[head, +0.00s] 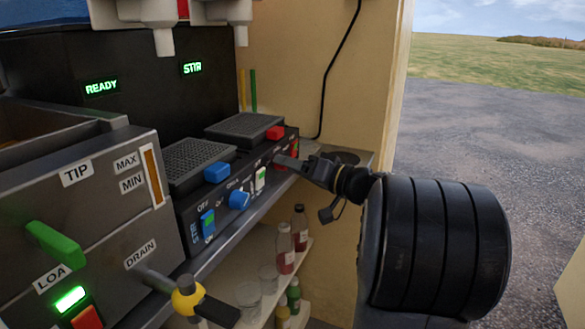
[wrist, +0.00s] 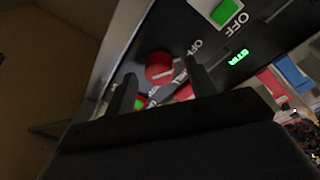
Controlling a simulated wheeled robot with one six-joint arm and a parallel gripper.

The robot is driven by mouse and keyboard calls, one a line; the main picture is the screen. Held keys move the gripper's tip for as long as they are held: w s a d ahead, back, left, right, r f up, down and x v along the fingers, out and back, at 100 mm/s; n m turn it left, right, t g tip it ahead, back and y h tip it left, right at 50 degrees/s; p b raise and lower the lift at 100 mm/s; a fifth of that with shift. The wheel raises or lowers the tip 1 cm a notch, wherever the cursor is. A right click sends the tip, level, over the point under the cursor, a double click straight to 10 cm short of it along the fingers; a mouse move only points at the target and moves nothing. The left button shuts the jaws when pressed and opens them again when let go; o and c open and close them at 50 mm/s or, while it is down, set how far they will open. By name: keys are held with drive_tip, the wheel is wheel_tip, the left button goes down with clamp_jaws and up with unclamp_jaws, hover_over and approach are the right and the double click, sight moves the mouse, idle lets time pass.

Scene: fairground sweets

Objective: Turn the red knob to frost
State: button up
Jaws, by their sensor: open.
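The red knob (wrist: 160,68) is round with a pale pointer line that runs toward the right in the wrist view. It sits on the dark front panel (wrist: 208,45), with an OFF label to its upper right. My gripper (wrist: 160,70) is open, its two dark fingertips on either side of the knob in the picture. I cannot tell whether they touch it. In the head view my gripper (head: 285,161) reaches the right part of the panel and hides the knob. The frost label cannot be read clearly.
A red switch (wrist: 185,92) lies close to the knob. In the head view a blue knob (head: 238,199) and blue switch (head: 208,222) stand left along the panel. A red block (head: 275,133) is above it. Bottles (head: 285,250) stand on the shelf below.

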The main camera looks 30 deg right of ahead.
drive_tip(key=shift+c, duration=0.3)
drive_tip(key=c, duration=0.9)
drive_tip(key=shift+m, duration=0.3)
drive_tip(key=shift+w+d+r+m+g+y+p, duration=0.1)
drive_tip(key=shift+m+g+y+p, duration=0.35)
drive_tip(key=shift+m+p, duration=3.1)
drive_tip(key=shift+w+d+r+m+g+y+p, duration=0.1)
drive_tip(key=shift+m+g+y+p, duration=0.35)
drive_tip(key=shift+m+p, duration=3.15)
drive_tip(key=shift+w+m+g+y+p, duration=0.15)
drive_tip(key=shift+m+g+p, duration=0.55)
drive_tip(key=shift+m+p, duration=2.85)
drive_tip(key=shift+s+f+p, duration=0.1)
drive_tip(key=shift+p, duration=0.25)
